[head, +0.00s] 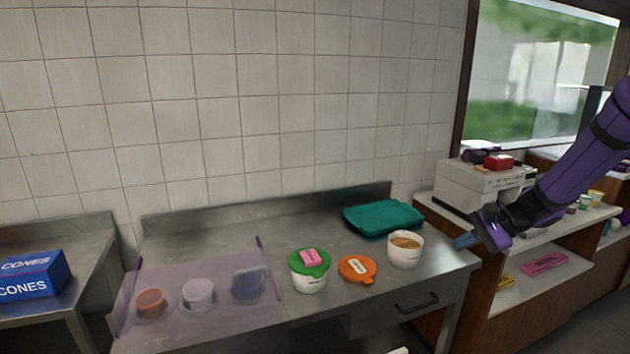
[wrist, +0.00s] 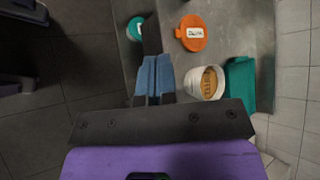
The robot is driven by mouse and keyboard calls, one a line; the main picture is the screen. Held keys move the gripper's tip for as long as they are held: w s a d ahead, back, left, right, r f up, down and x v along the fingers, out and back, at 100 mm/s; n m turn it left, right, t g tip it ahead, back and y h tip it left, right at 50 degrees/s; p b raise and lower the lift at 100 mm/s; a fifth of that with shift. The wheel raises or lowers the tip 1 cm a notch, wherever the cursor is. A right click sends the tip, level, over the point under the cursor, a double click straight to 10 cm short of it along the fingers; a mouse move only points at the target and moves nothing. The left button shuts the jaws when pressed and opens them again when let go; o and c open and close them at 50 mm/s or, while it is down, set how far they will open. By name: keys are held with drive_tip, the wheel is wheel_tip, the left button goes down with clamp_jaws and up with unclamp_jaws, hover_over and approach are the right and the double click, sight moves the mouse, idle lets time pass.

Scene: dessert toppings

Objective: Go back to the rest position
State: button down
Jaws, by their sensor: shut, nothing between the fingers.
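My gripper (head: 466,241) is at the right in the head view, at the end of my purple arm, by the right end of the steel counter. In the wrist view its blue fingertips (wrist: 154,76) are together with nothing between them. An open white tub (head: 404,252) with brown contents stands on the counter to the left of my gripper, apart from it. It also shows in the wrist view (wrist: 206,83). An orange lid (head: 357,269) with a white label lies flat left of that tub.
A teal container (head: 383,217) is at the back. A clear guard (head: 200,294) covers several cups. A blue cones box (head: 33,274) is far left; a register (head: 480,185) is right.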

drive_tip(key=s+a+r+n+t+h, duration=0.1)
drive_tip(key=s+r+n+h, duration=0.2)
drive_tip(key=s+r, duration=0.3)
drive_tip(key=s+a+r+n+t+h, duration=0.1)
drive_tip(key=s+r+n+h, duration=0.3)
drive_tip(key=s, duration=1)
drive_tip(key=s+a+r+n+h, duration=0.1)
drive_tip(key=s+r+n+h, duration=0.2)
drive_tip(key=s+r, duration=0.5)
drive_tip(key=s+n, duration=0.1)
drive_tip(key=s, duration=0.2)
drive_tip(key=shift+a+r+t, duration=0.2)
drive_tip(key=shift+t, duration=0.2)
